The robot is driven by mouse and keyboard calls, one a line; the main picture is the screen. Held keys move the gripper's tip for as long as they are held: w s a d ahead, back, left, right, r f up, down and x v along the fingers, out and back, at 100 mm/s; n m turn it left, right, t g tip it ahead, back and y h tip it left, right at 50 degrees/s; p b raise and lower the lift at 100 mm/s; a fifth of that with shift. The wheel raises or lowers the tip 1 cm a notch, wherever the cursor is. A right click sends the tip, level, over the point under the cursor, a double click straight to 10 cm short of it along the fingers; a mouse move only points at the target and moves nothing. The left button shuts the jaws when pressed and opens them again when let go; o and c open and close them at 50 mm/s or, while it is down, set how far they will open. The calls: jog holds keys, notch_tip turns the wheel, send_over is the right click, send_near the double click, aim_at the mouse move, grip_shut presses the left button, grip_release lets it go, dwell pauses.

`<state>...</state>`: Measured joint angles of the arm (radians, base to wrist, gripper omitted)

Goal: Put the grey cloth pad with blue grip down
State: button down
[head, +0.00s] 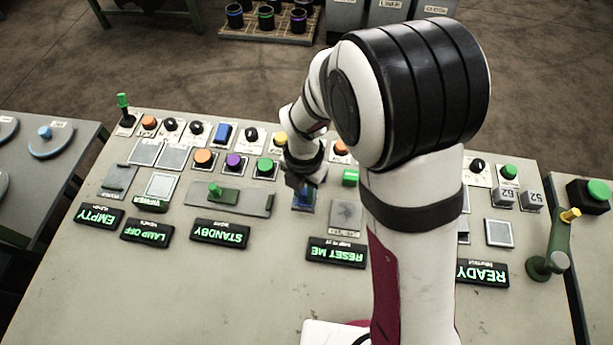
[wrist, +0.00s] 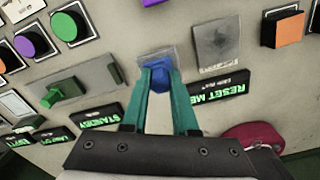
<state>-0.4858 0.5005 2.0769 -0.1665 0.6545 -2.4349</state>
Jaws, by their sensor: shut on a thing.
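The blue grip (wrist: 160,76) is pinched between the two teal fingers of my gripper (wrist: 161,82) in the wrist view. The grey cloth pad (wrist: 152,53) shows as a square edge just beyond the grip; the fingers and grip hide part of it. In the head view my gripper (head: 303,184) is over the middle of the console, with the blue grip (head: 303,201) beneath it. I cannot tell whether the pad touches the console surface.
The console (head: 180,290) carries coloured buttons and a green slider (head: 215,189) left of my gripper. A grey square plate (head: 345,215) lies to the right, with a RESET ME display (head: 337,252) in front. A green crank (head: 550,245) stands at the right end. The console front is clear.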

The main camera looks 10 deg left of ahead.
aim_at(304, 200)
jog(key=shift+f, duration=1.9)
jog(key=shift+f, duration=0.1)
jog(key=c, duration=0.7)
grip_release()
